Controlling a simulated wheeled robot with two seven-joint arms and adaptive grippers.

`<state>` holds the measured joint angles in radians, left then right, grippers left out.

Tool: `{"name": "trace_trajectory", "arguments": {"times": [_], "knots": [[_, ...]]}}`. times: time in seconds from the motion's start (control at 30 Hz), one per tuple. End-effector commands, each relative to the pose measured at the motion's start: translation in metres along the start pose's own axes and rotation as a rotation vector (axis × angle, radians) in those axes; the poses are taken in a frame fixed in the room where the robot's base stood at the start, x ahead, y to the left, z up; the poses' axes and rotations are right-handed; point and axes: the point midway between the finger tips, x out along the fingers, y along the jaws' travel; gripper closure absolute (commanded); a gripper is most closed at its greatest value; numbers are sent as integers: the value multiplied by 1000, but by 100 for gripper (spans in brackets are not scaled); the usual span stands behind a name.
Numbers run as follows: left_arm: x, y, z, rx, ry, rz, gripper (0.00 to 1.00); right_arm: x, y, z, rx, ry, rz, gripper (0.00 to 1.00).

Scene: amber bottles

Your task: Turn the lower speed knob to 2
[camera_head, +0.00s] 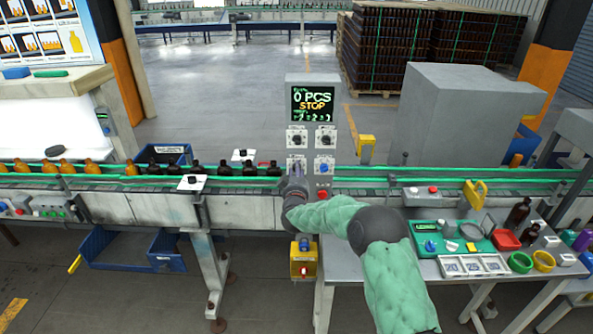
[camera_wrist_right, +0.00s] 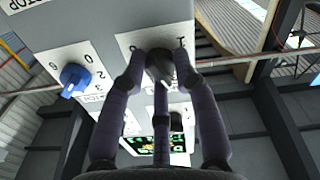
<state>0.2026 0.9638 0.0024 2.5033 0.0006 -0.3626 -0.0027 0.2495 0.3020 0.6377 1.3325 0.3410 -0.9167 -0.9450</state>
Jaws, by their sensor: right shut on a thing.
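The grey control box (camera_head: 312,85) stands behind the conveyor, its display reading 0 PCS and STOP. Two dark upper knobs (camera_head: 326,140) sit below the display. The lower row has a blue knob (camera_head: 324,168) at right, which shows in the right wrist view (camera_wrist_right: 75,80) beside digits. My right gripper (camera_head: 297,172) is at the lower left of the panel. In the wrist view its fingers (camera_wrist_right: 160,72) are closed around a dark knob (camera_wrist_right: 158,57) on a white plate. The fingers hide most of that plate's scale, so I cannot read its setting.
The conveyor (camera_head: 120,180) carries amber and dark bottles to the left of the box. A red button (camera_head: 322,195) sits below the blue knob. A yellow switch box (camera_head: 304,262) hangs below. The right-hand table (camera_head: 360,265) holds trays, bowls and bottles.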

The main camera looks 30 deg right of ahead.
Motion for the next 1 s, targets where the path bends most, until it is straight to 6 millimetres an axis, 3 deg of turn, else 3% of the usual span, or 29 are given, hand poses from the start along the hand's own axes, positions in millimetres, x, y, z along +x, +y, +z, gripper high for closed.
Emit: {"name": "trace_trajectory", "arguments": {"times": [0.6,1.0], "knots": [[-24,8,1,0,0,0,60,0,0,-1,-579,0,-1,100],[-33,12,1,0,0,0,60,0,0,-1,-844,1,0,100]]}}
